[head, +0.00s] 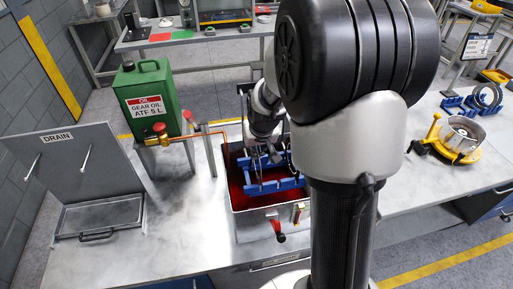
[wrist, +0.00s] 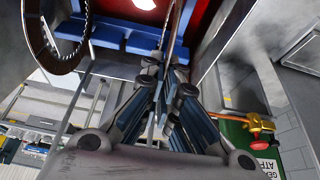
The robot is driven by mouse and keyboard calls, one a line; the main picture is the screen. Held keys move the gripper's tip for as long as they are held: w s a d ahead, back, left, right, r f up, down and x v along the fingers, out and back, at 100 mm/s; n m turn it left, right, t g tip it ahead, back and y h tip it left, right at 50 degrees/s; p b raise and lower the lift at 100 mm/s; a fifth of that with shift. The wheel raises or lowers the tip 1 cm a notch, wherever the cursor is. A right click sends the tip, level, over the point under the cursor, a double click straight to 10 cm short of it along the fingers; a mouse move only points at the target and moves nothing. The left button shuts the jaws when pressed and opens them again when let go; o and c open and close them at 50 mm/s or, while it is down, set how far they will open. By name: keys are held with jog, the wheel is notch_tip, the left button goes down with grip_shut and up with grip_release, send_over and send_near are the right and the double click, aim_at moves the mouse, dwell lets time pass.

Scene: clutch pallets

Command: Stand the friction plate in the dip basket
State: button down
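My gripper (head: 262,153) is over the oil-filled tank (head: 236,203), pointing down at the blue dip basket (head: 280,186). In the wrist view its fingers (wrist: 167,70) are close together around a thin dark edge, which looks like the friction plate (wrist: 181,28) seen edge-on. The plate's lower part reaches toward the basket; whether it touches a slot cannot be told. Another dark toothed ring (wrist: 82,38) stands at the upper left of the wrist view, by the blue basket bar (wrist: 115,38). The head view shows the plates only as thin dark shapes.
A green oil can (head: 148,95) stands left of the tank, with a copper pipe (head: 207,133) between. A drain tray (head: 100,215) lies far left. To the right are a yellow fixture (head: 460,140) and a blue rack with rings (head: 475,100).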

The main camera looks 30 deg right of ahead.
jog(key=shift+f, duration=0.25)
jog(key=c, duration=1.7)
grip_release()
jog(key=shift+r+p, duration=2.75)
jog(key=shift+r, duration=1.25)
